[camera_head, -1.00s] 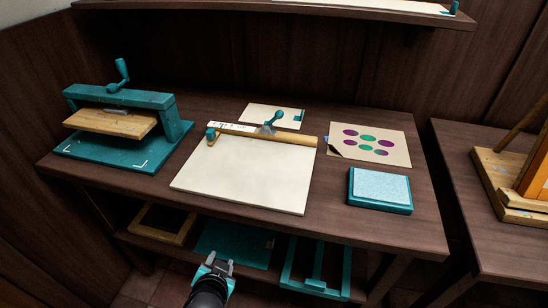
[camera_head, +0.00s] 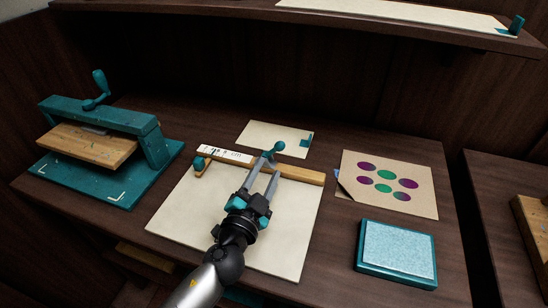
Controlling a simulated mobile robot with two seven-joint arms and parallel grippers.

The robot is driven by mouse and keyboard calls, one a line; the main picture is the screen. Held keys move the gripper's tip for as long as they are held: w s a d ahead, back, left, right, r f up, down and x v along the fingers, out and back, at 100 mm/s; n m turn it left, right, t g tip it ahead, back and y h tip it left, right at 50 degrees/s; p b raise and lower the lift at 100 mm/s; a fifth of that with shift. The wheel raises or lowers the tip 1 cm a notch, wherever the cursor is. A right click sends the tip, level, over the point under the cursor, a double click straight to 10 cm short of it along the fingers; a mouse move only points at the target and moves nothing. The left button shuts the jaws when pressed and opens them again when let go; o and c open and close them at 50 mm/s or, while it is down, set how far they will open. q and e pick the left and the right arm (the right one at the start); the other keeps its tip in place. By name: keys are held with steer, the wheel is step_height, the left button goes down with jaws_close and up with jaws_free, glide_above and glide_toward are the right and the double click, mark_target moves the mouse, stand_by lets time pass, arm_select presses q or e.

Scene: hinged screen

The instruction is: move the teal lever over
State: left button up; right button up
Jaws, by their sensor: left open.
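The teal lever (camera_head: 279,147) stands near the middle of a wooden bar, its rounded knob leaning up and to the right. The bar (camera_head: 304,174) lies along the back of a cream board (camera_head: 185,218) on the table. My left gripper (camera_head: 267,168) is over the board with its two grey fingers apart, pointing at the lever. The fingertips are close below the knob and hide the lever's foot. I cannot tell whether they touch it. My right gripper is not in view.
A teal press with a crank (camera_head: 99,88) stands at the left. A smaller teal knob (camera_head: 198,163) is at the bar's left end. At the right are a card with coloured ovals (camera_head: 410,198) and a teal-framed pad (camera_head: 397,253). A shelf (camera_head: 200,10) overhangs the back.

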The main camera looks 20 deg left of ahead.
mark_target(278, 150)
arm_select(q)
steer(key=shift+w+d, duration=0.15)
steer(key=shift+w, duration=0.05)
steer(key=shift+w+r+p, duration=0.2)
steer(key=shift+w+p, duration=0.1)
steer(key=shift+w, duration=0.8)
steer(key=w, duration=0.3)
steer(key=shift+w+d+f, duration=0.1)
steer(key=shift+w+f, duration=0.05)
steer(key=shift+w+b, duration=0.35)
steer(key=shift+w, duration=0.5)
steer(key=c, duration=0.7)
steer(key=a+n, duration=0.1)
steer(key=n, duration=0.1)
steer(key=a+r+n, duration=0.1)
steer(key=shift+n, duration=0.4)
steer(key=o, duration=1.1)
steer(key=shift+c, duration=0.2)
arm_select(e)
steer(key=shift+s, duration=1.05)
